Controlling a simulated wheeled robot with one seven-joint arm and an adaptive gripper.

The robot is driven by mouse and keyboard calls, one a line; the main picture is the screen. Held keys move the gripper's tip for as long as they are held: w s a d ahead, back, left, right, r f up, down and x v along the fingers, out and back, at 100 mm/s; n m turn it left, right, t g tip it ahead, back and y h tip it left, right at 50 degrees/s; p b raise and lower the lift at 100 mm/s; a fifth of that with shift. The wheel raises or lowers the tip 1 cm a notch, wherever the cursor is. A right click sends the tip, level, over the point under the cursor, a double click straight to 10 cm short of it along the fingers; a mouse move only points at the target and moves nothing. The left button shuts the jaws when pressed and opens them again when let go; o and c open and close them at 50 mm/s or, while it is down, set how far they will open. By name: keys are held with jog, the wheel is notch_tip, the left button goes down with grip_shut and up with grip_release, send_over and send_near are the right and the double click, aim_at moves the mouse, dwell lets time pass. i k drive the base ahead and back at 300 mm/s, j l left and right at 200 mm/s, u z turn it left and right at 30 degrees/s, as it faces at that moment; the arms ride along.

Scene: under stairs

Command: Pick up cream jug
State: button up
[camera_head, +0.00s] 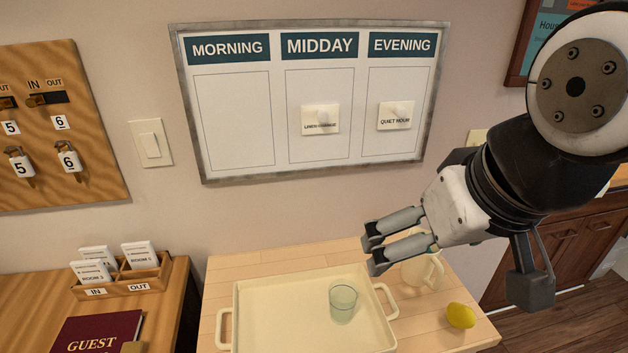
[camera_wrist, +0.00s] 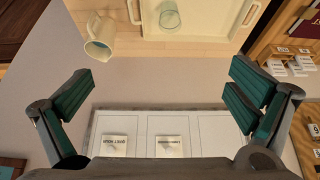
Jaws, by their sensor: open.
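The cream jug (camera_head: 424,272) stands on the light wooden table behind my gripper in the head view, partly hidden by the fingers. In the wrist view the jug (camera_wrist: 99,36) shows at the upper left, with its mouth and handle visible. My gripper (camera_head: 377,250) is open and empty, above the table and beside the jug in the head view. In the wrist view the two finger pads (camera_wrist: 160,92) are wide apart, with the wall and board between them. The jug is not between the fingers.
A cream tray (camera_head: 245,300) with handles holds a clear glass (camera_head: 343,302), left of the jug. A lemon (camera_head: 461,316) lies at the table's right edge. The wall with a schedule board (camera_head: 235,120) is close behind. A desk with a card box (camera_head: 150,282) is at left.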

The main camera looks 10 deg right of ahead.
aim_at(417, 272)
jog(key=k+l+u, duration=0.1)
jog(key=l, duration=0.35)
jog(key=k+l+u, duration=0.15)
jog(key=l, duration=0.25)
jog(key=k+l+u, duration=0.1)
jog(key=l, duration=0.3)
jog(key=k+l+u, duration=0.15)
jog(key=k+l, duration=0.15)
jog(key=k+l+u, duration=0.1)
jog(key=l, duration=0.4)
jog(key=k, duration=0.1)
